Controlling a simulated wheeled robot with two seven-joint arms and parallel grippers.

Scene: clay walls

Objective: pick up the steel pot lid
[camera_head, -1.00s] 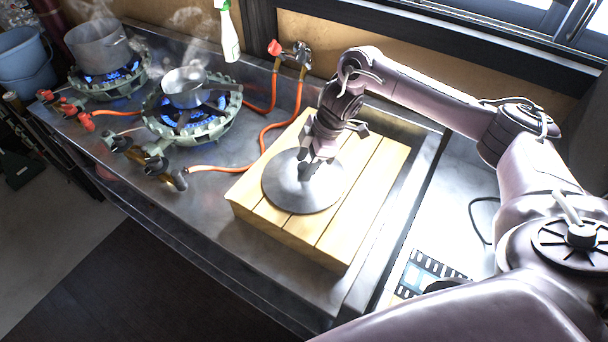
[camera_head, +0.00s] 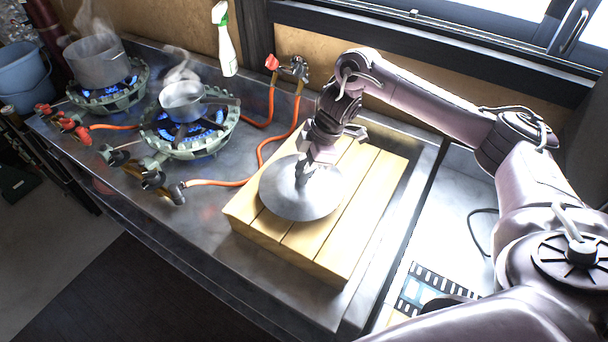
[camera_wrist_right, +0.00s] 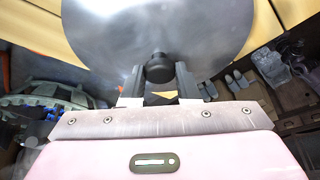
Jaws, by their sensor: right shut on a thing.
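The steel pot lid (camera_head: 290,202) is a round, grey, slightly domed disc over the slatted wooden block (camera_head: 352,222). My right gripper (camera_head: 305,172) comes down on it from above and is shut on its dark knob. In the right wrist view the lid (camera_wrist_right: 205,30) fills the top middle, and the knob sits between the two fingers of the gripper (camera_wrist_right: 158,72). The lid looks roughly level and seems slightly raised off the slats, but the gap is hard to see. My left gripper is not in view.
A small steaming pan (camera_head: 182,103) and a larger pot (camera_head: 97,64) stand on lit gas burners at the left. Orange hoses (camera_head: 262,150) run beside the block. A spray bottle (camera_head: 226,45) stands by the back wall. The counter's front edge lies below the block.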

